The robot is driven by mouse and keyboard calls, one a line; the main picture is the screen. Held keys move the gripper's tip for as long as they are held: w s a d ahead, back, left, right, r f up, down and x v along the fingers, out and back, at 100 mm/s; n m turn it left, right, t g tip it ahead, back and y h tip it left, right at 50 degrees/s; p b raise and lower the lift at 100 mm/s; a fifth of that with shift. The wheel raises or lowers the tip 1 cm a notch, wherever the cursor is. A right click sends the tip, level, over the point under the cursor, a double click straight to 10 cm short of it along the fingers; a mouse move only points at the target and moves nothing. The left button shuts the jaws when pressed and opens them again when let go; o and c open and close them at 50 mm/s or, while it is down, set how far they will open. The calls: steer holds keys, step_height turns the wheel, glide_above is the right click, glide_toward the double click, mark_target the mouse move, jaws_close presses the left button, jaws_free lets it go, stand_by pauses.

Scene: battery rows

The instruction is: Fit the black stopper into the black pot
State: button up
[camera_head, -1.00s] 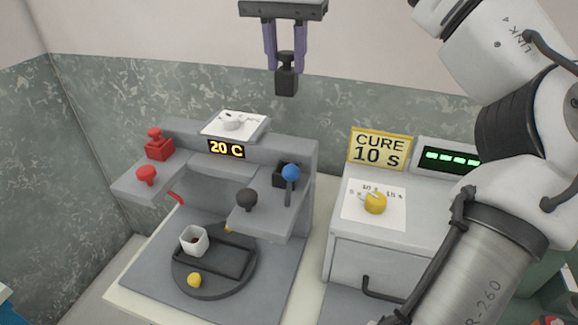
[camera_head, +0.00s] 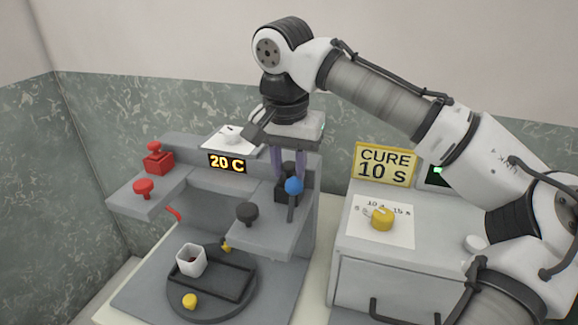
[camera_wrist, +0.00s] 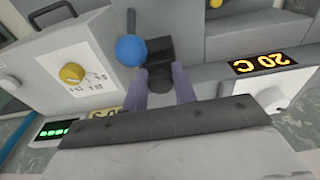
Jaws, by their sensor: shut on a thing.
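My gripper (camera_head: 288,172) points down at the right end of the grey machine, its purple fingers shut on the black stopper (camera_head: 289,167). The black pot (camera_head: 280,190) is right below the stopper, partly hidden by the blue ball of a lever. The stopper is at the pot's mouth, lined up in the head view; I cannot tell how deep it sits. In the wrist view the stopper's round knob (camera_wrist: 160,79) is between the fingertips, with the black block of the pot (camera_wrist: 158,50) behind it.
The blue-ball lever (camera_head: 294,186) stands close in front of the pot. A black knob (camera_head: 247,211) is on the ledge at left. A red pot with its red stopper (camera_head: 157,158) is at far left. A white cup (camera_head: 191,260) stands on the round plate below.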

steer(key=shift+f, duration=0.3)
steer(key=o, duration=1)
steer(key=shift+c, duration=0.2)
step_height(320, 180, up, 12)
steer(key=s, duration=0.1)
steer(key=shift+s+a, duration=0.2)
steer(key=shift+f, duration=0.1)
